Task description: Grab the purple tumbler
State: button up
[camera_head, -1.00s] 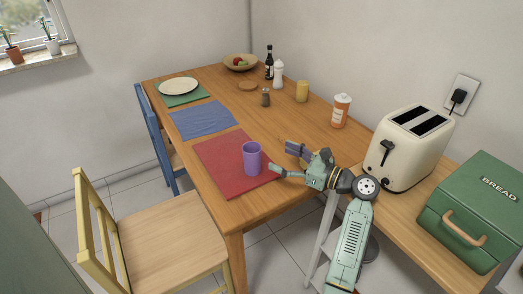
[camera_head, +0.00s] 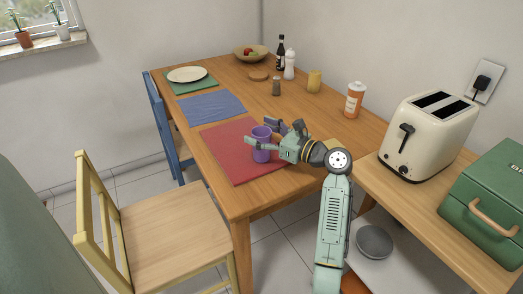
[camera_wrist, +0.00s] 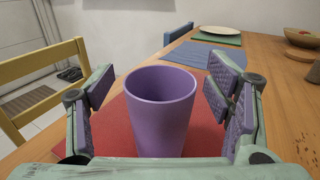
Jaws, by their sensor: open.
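The purple tumbler (camera_head: 261,150) stands upright on the red placemat (camera_head: 229,162) at the near side of the wooden table. In the wrist view the tumbler (camera_wrist: 161,112) is in the middle, its open rim facing up, between my two spread fingers. My gripper (camera_head: 262,133) is open around the tumbler, coming from the right. In the wrist view my gripper (camera_wrist: 160,95) shows gaps between the tumbler and both finger pads. In the head view one finger passes in front of the tumbler and hides part of it.
A blue mat (camera_head: 211,107) and a plate (camera_head: 187,74) lie farther back. A toaster (camera_head: 424,143) is at the right. A yellow chair (camera_head: 165,232) stands at the near left.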

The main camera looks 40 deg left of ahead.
jog(key=shift+r, duration=0.1)
jog(key=shift+c, duration=0.5)
jog(key=c, duration=1.1)
jog(key=shift+c, duration=0.2)
